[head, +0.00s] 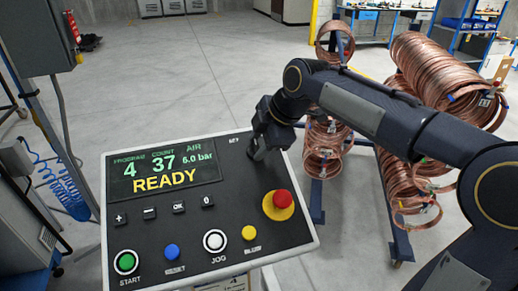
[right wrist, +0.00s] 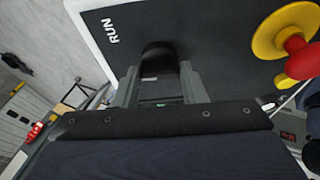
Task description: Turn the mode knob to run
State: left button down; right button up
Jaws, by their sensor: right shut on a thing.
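The control panel (head: 215,225) has a dark face with a pale rim. My right gripper (head: 262,147) reaches down to its upper right, beside a small white label that I read as SET. In the right wrist view my right gripper (right wrist: 160,82) has its two fingers on either side of the black mode knob (right wrist: 158,52), shut on it. The white RUN label (right wrist: 113,31) is to the left of the knob there. The head view hides the knob behind the gripper, and which label it points to cannot be told. My left gripper is not in view.
The panel's display (head: 165,166) reads READY. A red emergency button (head: 281,199) on a yellow base sits just below my right gripper. Start (head: 126,262), blue (head: 172,251), jog (head: 214,241) and yellow (head: 249,233) buttons line the lower edge. Copper coils (head: 440,80) stand behind my right arm.

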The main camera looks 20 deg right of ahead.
jog(key=m+b, duration=0.1)
jog(key=m, duration=0.1)
jog(key=m+t+b, duration=0.1)
jog(key=m, duration=0.1)
jog(key=shift+s+f+m, duration=0.1)
jog(key=shift+s+m, duration=0.05)
jog(key=shift+m, duration=0.15)
jog(key=shift+m+t+h+b, duration=0.5)
jog(key=shift+m+t+b, duration=0.25)
jog(key=shift+m, duration=1.25)
jog(key=o, duration=1)
jog(key=v, duration=0.8)
